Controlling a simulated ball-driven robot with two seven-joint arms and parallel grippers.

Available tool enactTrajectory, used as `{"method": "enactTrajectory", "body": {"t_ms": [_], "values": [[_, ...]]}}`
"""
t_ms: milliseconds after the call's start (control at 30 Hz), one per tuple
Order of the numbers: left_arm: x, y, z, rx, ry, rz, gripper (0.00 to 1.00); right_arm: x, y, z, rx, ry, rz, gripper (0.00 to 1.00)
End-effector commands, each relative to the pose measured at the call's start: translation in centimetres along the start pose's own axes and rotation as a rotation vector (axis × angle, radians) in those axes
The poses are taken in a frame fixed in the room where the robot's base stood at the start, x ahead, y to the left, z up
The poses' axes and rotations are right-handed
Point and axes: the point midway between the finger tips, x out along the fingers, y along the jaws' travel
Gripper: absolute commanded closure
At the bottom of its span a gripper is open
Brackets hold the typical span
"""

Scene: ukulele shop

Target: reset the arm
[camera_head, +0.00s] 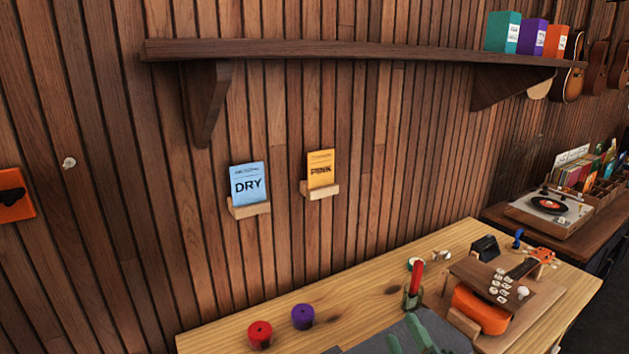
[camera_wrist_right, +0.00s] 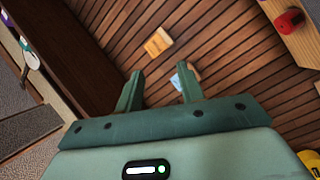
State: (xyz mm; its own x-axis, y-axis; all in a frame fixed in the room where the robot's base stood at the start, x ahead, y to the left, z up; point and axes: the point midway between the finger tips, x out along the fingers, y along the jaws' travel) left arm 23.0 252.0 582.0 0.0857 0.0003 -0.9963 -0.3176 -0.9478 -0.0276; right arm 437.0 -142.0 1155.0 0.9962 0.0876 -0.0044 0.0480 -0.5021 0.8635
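My right gripper (camera_head: 404,332) is green and shows at the bottom of the head view, in front of the wooden workbench (camera_head: 350,292). In the right wrist view its two fingers (camera_wrist_right: 160,86) stand well apart. Nothing is between them but the slatted wall behind, so it is open and empty. A blue DRY card (camera_head: 248,183) and an orange PINK card (camera_head: 320,170) stand in small wall holders. In the wrist view the orange card (camera_wrist_right: 158,42) is beyond the fingers and the blue card (camera_wrist_right: 182,78) is partly hidden by one finger. My left gripper is not in view.
A dark shelf (camera_head: 330,51) juts out above. The bench's middle is clear.

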Motion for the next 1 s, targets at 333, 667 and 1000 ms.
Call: {"method": "enactTrajectory", "body": {"t_ms": [333,667,1000], "values": [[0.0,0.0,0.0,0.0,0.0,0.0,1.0,-12.3,-5.3,16.3,0.121,-0.704,-0.329,0.62],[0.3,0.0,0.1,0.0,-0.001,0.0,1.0,-18.2,-12.9,22.4,0.162,-0.929,-0.549,0.62],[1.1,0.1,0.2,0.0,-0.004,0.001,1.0,-21.9,-31.1,28.9,0.331,-0.974,-0.762,0.62]]}}
